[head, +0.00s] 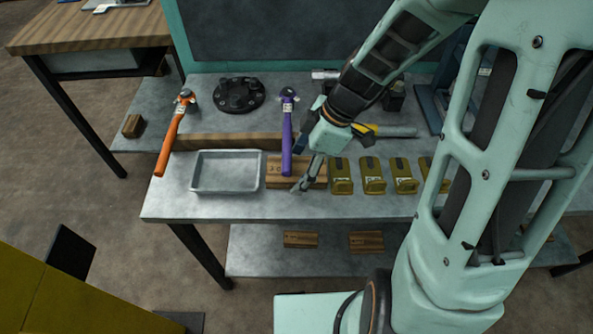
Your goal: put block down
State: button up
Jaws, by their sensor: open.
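A wooden block (282,167) with dark markings lies flat on the grey workbench (240,207), just right of the metal tray. My gripper (301,177) reaches down over the block from the upper right. It is open, with a grey finger in front of the block's near side. The other finger is hard to make out, and part of the block is hidden behind my gripper. I cannot tell whether the fingers touch the block.
The empty tray (226,191) is left of the block; several olive brackets (372,176) stand right. Behind are a purple hammer (287,130), an orange hammer (171,142), a black flanged part (239,95) and a wooden beam (222,141). More blocks (301,239) lie on the lower shelf.

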jog(key=c, duration=1.5)
jog(key=shift+r, duration=0.25)
